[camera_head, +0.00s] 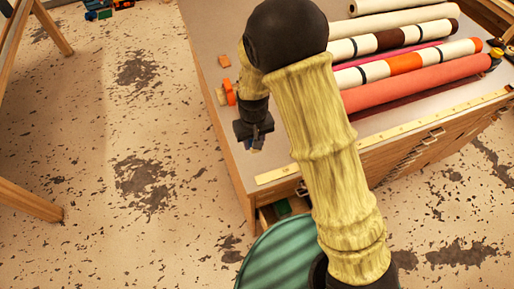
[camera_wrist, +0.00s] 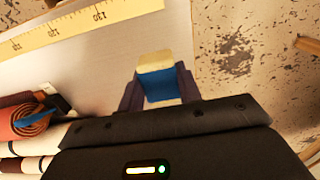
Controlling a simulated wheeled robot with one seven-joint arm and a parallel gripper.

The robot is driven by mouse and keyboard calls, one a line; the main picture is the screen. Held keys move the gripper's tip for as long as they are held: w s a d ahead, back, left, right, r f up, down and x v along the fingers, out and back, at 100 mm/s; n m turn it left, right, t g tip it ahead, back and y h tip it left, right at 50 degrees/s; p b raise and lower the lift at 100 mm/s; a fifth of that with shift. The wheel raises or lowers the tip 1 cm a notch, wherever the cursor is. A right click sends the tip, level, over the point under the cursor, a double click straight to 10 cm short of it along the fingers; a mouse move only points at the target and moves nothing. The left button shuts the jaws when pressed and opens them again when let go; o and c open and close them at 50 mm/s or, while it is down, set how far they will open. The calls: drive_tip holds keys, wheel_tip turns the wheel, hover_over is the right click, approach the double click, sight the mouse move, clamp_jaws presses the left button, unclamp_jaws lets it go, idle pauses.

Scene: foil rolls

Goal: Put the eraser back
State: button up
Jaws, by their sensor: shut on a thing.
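The eraser (camera_wrist: 156,84), a small block with cream ends and a blue band, is between the two dark fingers of my gripper (camera_wrist: 158,92) in the wrist view. The gripper is shut on it. In the head view my gripper (camera_head: 254,134) points down over the left edge of the worktable (camera_head: 232,150), and only a small bit of the eraser shows below the fingers. My arm hides part of the table. I cannot tell whether the eraser touches the tabletop.
Several rolls, including a red one (camera_head: 418,82), lie on the table. A yellow ruler (camera_head: 440,116) runs along the front edge, above drawers. An open drawer (camera_head: 268,216) holds something green. Orange items (camera_head: 229,92) lie left of my arm. Speckled floor lies left.

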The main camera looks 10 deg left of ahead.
drive_tip(key=shift+w, duration=0.35)
drive_tip(key=shift+s+r, duration=0.1)
drive_tip(key=shift+s, duration=0.05)
drive_tip(key=p, duration=0.2)
hover_over(254, 160)
drive_tip(key=shift+d+f, duration=0.1)
drive_tip(key=shift+f, duration=2.85)
drive_tip(key=shift+f+p, duration=0.75)
drive_tip(key=shift+f, duration=1.35)
